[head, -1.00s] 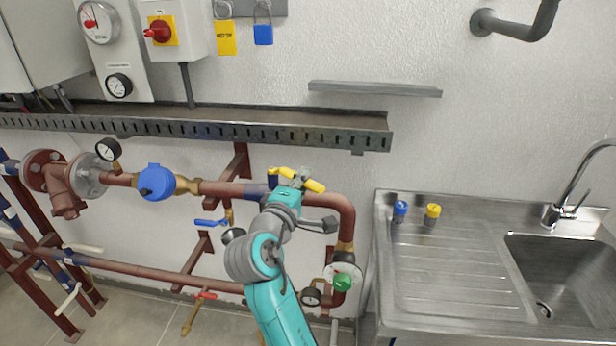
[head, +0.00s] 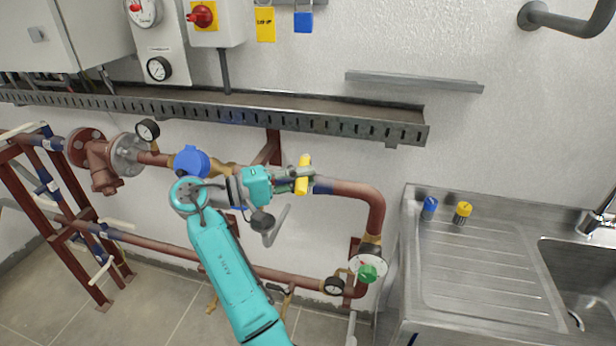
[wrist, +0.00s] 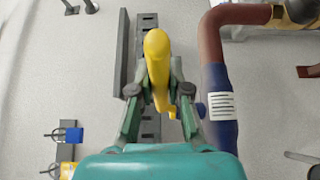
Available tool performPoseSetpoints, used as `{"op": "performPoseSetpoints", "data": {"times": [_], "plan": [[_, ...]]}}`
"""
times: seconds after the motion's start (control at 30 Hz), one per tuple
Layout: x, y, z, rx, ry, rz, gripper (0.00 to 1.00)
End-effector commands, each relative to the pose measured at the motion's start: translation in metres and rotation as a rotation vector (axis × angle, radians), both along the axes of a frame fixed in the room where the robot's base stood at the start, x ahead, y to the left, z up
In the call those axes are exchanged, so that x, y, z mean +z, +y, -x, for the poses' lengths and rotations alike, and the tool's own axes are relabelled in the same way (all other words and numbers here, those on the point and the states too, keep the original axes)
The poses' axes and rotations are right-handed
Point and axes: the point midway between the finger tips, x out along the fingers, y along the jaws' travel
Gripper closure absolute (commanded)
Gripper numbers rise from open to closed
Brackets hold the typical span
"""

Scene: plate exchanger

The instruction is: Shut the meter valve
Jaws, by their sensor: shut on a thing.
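My gripper (head: 293,178) is shut on a yellow handle (head: 304,165), which I take to be the meter valve's handle, at the pipe right of the blue meter (head: 190,160). In the head view the handle looks roughly upright, across the pipe's line. In the wrist view the yellow handle (wrist: 157,55) lies between the two fingers of my gripper (wrist: 155,88). The valve body and its joint with the handle are hidden by my gripper.
A cable tray (head: 300,118) runs above. A steel sink counter (head: 480,260) stands at right. The wall between pipe and counter is clear.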

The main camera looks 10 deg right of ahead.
Motion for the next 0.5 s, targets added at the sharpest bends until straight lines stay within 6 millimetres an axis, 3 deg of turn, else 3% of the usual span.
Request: {"op": "performPoseSetpoints", "data": {"times": [0.5], "plan": [[-0.0004, 0.0045, -0.0024, -0.069, 0.002, -0.001, 1.00]]}}
